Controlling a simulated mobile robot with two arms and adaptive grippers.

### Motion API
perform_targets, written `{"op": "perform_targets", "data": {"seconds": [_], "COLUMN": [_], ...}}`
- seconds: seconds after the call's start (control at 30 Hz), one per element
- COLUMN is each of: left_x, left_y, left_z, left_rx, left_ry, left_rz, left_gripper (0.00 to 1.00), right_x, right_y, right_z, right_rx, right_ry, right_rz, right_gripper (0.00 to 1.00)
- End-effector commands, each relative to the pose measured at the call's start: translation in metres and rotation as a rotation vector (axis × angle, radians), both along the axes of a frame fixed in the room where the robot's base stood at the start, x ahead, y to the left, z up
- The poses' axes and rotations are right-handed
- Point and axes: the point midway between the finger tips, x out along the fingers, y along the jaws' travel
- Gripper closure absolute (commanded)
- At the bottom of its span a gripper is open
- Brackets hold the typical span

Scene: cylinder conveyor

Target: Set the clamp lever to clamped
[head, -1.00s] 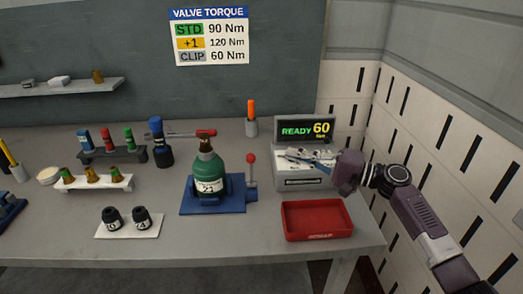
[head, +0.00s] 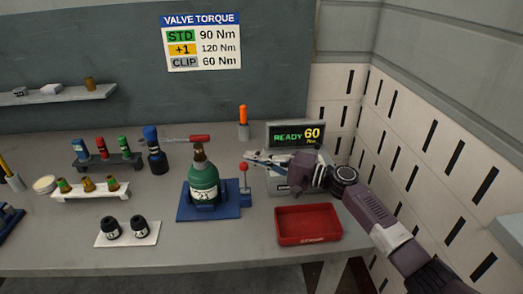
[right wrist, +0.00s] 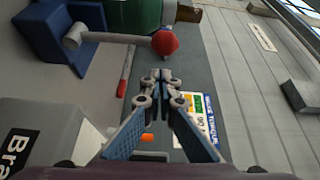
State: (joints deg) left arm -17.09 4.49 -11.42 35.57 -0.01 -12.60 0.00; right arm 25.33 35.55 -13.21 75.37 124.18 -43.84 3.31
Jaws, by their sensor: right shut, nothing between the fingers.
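The clamp lever (head: 244,183) is a grey rod with a red ball on top. It stands upright at the right side of the blue clamp base (head: 220,213), which holds a green cylinder (head: 203,185). My right gripper (head: 248,156) is shut and empty, its fingertips close to the red ball in the head view. In the right wrist view the gripper (right wrist: 161,76) points towards the lever's red ball (right wrist: 165,42), with a small gap in the picture. I cannot tell the exact distance. My left gripper is not in view.
A torque readout (head: 295,134) reading READY 60 stands behind my right gripper. A red tray (head: 307,239) lies at the front right. A wrench with a red handle (head: 185,139) lies behind the cylinder. Two black caps (head: 138,226) sit on a white plate at the front left.

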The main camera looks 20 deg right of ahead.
Motion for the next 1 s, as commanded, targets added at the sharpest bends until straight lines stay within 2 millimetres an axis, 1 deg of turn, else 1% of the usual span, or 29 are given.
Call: {"op": "perform_targets", "data": {"seconds": [0.03,0.2,0.57,0.7,0.9,1.0], "left_x": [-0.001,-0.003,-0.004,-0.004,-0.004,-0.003], "left_y": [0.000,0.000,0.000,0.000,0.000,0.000], "left_z": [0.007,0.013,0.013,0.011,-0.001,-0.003], "left_rx": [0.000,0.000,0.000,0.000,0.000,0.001], "left_ry": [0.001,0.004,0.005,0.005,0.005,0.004], "left_rz": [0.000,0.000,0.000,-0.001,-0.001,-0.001], "left_gripper": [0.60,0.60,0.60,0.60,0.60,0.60], "right_x": [-0.006,-0.016,-0.019,-0.019,-0.023,-0.024], "right_y": [0.002,0.008,0.009,0.009,0.010,0.010], "right_z": [0.002,0.001,-0.001,-0.002,-0.003,-0.001], "right_rx": [-0.002,0.000,0.001,-0.001,-0.009,-0.014], "right_ry": [0.001,0.000,-0.001,-0.005,-0.044,-0.057], "right_rz": [0.002,0.002,0.001,0.001,0.001,0.000], "right_gripper": [1.00,1.00,1.00,1.00,1.00,1.00]}}
